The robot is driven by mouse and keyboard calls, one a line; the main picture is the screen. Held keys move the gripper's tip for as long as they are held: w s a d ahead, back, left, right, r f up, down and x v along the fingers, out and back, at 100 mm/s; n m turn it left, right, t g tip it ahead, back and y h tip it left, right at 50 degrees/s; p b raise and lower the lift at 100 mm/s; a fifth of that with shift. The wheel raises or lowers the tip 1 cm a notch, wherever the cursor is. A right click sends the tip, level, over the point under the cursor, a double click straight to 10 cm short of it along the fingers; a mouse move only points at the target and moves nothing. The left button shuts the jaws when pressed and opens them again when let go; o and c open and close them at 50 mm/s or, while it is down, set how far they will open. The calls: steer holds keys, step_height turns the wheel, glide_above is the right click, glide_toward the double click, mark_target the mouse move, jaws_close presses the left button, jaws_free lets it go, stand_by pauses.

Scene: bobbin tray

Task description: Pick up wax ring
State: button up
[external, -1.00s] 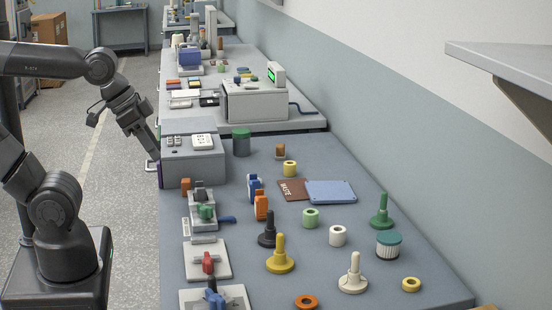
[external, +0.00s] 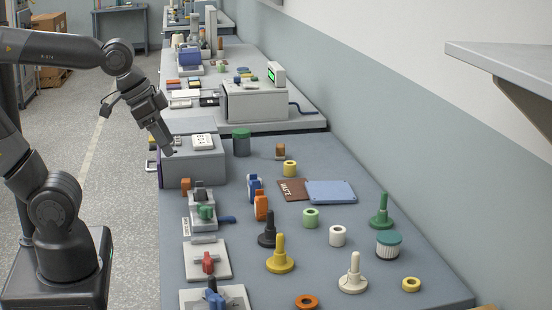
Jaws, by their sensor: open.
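No ring is labelled as wax, so I cannot tell which one it is. A flat yellow ring (external: 411,285) lies at the right front of the bench. A flat orange ring (external: 306,302) lies at the front edge of the picture, partly cut off. Thicker ring-like pieces are a yellow one (external: 290,169), a pale green one (external: 311,219) and a white one (external: 338,237). My gripper (external: 170,151) is open and points down at the left side of the grey box, far from all the rings. Its fingers are small in the view and it holds nothing visible.
The grey box (external: 196,169) stands at the bench's left edge. Several upright spindles stand among the rings, including a yellow one (external: 280,258) and a white one (external: 353,277). Clamps line the left edge. A blue plate (external: 331,192) lies mid-bench. The bench's right front is fairly open.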

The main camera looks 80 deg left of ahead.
steer(key=w+a+g, duration=0.1)
steer(key=w+g, duration=0.1)
steer(key=w, duration=0.8)
steer(key=m+g, duration=0.2)
steer(key=g, duration=0.1)
glide_above(311, 214)
steer(key=a, duration=0.1)
step_height(311, 214, down, 14)
steer(key=f, duration=1.1)
steer(key=shift+w+a, duration=0.1)
steer(key=shift+w, duration=0.1)
steer(key=shift+c, duration=0.4)
steer(key=c, duration=1)
